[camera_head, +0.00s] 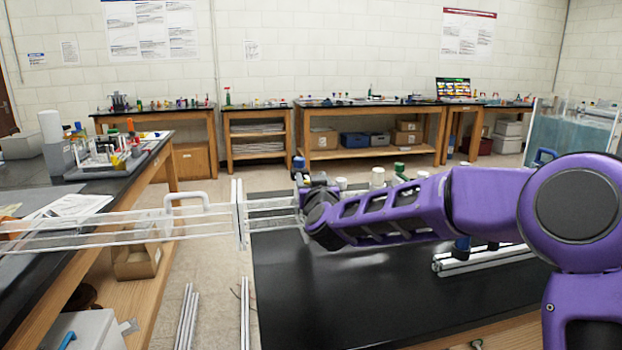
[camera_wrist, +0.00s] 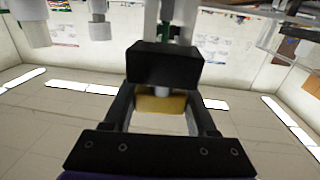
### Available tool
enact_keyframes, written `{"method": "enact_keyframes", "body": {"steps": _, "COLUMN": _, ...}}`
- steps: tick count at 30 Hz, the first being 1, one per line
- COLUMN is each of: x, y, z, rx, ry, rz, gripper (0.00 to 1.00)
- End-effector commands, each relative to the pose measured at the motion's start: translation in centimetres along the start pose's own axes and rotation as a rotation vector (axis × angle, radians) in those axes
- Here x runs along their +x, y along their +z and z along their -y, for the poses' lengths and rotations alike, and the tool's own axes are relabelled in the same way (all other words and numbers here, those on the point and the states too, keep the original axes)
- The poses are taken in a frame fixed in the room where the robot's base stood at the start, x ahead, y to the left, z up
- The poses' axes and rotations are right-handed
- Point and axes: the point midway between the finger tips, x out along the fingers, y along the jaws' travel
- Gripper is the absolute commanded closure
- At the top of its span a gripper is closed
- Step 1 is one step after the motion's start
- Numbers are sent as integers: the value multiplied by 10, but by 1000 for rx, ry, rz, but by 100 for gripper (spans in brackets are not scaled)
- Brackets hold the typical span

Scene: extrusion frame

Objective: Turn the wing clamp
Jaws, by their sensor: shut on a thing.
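My gripper (camera_head: 312,198) is at the right end of the clear frame with rails (camera_head: 130,222), in front of the far wall. The wrist view shows my gripper (camera_wrist: 162,105) with a dark finger on each side of a yellow piece, which appears to be the wing clamp (camera_wrist: 160,104). The fingers are shut on it. A short grey post joins its upper side to a black block (camera_wrist: 165,62) just above. In the head view my gripper hides the clamp. The clamp's turn angle cannot be told.
A black-topped bench (camera_head: 330,285) lies below my arm, with a metal extrusion (camera_head: 480,260) on its right side. A cluttered bench (camera_head: 110,165) stands at left. Loose rails (camera_head: 187,318) stand in the gap between benches. Pale frame parts surround my gripper in the wrist view.

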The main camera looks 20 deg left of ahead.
Motion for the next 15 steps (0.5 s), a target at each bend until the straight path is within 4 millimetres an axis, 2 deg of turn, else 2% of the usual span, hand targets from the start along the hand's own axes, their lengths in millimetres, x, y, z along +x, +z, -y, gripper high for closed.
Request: {"method": "enact_keyframes", "body": {"steps": 15, "x": -3, "y": -5, "z": -9, "rx": -2, "ry": 435, "rz": 0, "gripper": 98}}
